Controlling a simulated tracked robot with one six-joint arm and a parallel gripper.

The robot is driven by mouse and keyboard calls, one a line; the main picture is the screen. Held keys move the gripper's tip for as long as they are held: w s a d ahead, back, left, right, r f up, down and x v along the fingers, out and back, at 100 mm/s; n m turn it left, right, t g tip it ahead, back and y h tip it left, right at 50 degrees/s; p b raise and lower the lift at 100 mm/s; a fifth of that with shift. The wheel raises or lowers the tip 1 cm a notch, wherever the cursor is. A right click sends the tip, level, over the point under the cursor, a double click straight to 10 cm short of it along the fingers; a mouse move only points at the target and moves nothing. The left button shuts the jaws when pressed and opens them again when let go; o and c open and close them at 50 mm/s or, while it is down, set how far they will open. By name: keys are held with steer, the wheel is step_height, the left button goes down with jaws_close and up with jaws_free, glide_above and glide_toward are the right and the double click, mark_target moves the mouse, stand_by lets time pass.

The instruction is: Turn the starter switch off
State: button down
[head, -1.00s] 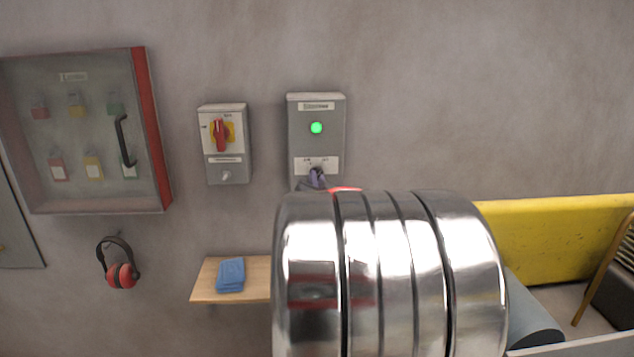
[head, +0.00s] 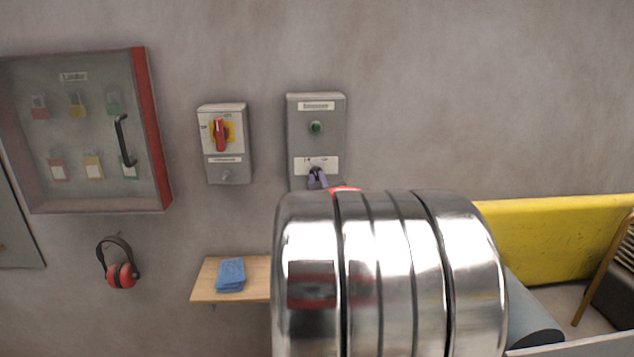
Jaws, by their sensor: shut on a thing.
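The starter box (head: 332,108) is a grey box on the wall. Its round green lamp (head: 316,127) is dark. The small dark starter switch (head: 314,170) sits low on the box, over a white label. My gripper (head: 317,181) is at the switch with its fingertips shut on it. My shiny metal arm hides the lower edge of the box and most of the gripper, so the switch's exact angle is hard to see.
A grey isolator box (head: 227,172) with a red handle is mounted just left. Further left are a lock cabinet (head: 155,130) and hanging ear muffs (head: 121,275). A wooden shelf (head: 207,283) holds a blue cloth (head: 231,274). A yellow panel (head: 560,240) stands at right.

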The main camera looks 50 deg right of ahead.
steer(key=shift+n, duration=1.1)
steer(key=c, duration=1.8)
jaws_free()
steer(key=shift+s+a, duration=0.1)
steer(key=shift+v, duration=6.75)
